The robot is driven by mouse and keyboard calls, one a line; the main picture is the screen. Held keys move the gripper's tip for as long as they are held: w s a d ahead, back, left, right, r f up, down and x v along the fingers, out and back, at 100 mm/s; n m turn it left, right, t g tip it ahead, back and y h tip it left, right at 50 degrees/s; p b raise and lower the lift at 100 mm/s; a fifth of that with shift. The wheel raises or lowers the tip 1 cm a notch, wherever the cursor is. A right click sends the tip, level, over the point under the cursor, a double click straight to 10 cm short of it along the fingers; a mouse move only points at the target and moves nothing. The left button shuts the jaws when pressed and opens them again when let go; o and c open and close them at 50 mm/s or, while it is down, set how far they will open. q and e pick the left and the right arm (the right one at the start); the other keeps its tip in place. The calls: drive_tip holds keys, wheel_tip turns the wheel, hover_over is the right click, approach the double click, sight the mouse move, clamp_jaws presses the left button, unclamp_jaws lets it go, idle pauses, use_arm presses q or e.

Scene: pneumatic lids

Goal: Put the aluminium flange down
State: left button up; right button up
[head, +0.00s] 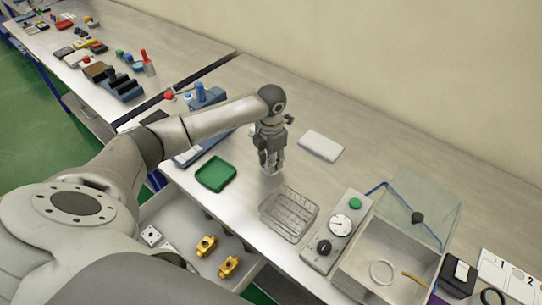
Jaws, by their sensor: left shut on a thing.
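My left gripper (270,166) points straight down over the steel bench, between the green tray and the white pad. It is shut on a small pale grey piece at its fingertips, which I take to be the aluminium flange (270,173). The fingers hide most of the flange. It is at or just above the bench top (250,180); I cannot tell whether it touches. My right gripper is not in view.
A gauge panel (336,232) and a box with an open clear lid (417,205) stand at right. An open drawer (185,215) holds brass parts.

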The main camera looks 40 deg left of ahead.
use_arm(q)
drive_tip(key=shift+f, duration=0.1)
drive_tip(key=shift+f+b, duration=0.15)
drive_tip(key=shift+b, duration=0.15)
drive_tip(key=o, duration=1)
drive_tip(key=shift+o, duration=0.2)
